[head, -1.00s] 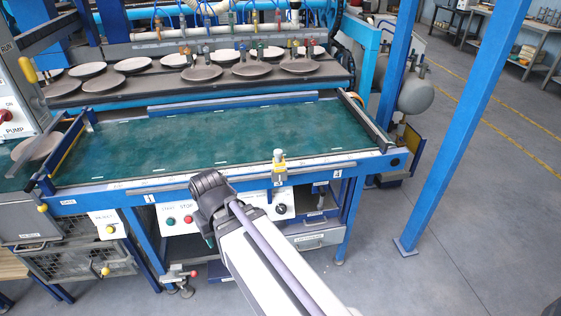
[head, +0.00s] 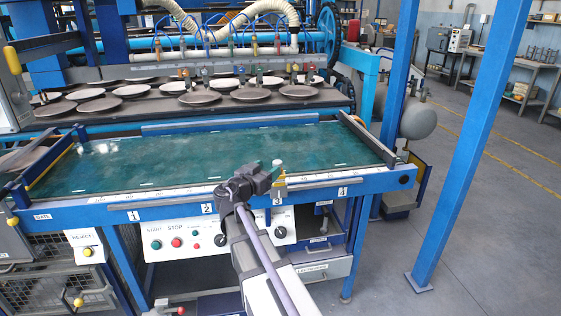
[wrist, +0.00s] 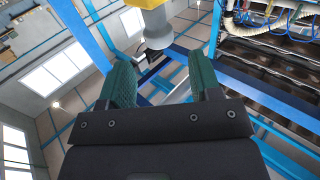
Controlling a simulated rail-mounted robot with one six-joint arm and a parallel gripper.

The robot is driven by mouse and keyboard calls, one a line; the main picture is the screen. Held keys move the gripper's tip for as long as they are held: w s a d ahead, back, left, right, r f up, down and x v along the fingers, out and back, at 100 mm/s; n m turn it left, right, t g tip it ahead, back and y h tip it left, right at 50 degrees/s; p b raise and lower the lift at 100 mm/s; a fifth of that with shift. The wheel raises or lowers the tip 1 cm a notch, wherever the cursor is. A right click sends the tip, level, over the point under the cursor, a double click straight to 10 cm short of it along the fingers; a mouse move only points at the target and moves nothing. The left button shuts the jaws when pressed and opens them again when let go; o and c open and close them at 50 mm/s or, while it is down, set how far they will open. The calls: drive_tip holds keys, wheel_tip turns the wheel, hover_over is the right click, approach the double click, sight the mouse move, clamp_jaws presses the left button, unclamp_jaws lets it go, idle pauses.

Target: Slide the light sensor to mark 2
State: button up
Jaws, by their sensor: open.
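The light sensor (head: 279,181), a small yellow block with a pale grey knob on top, sits on the blue front rail (head: 180,208) at mark 3. Mark 2 (head: 207,208) is a white label further left on the rail. My gripper (head: 276,172) is just left of the sensor in the head view, partly overlapping it. In the wrist view my gripper (wrist: 161,72) shows two green fingers spread apart with nothing between them. The sensor's grey knob and yellow body (wrist: 158,30) show beyond the fingertips. Contact cannot be told.
A green belt (head: 210,160) lies behind the rail, with brown plates (head: 250,93) on a rack further back. A control panel (head: 180,240) with buttons hangs under the rail. A blue post (head: 465,150) stands at right.

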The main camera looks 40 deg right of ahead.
drive_tip(key=x, duration=0.8)
drive_tip(key=shift+a, duration=0.1)
clamp_jaws()
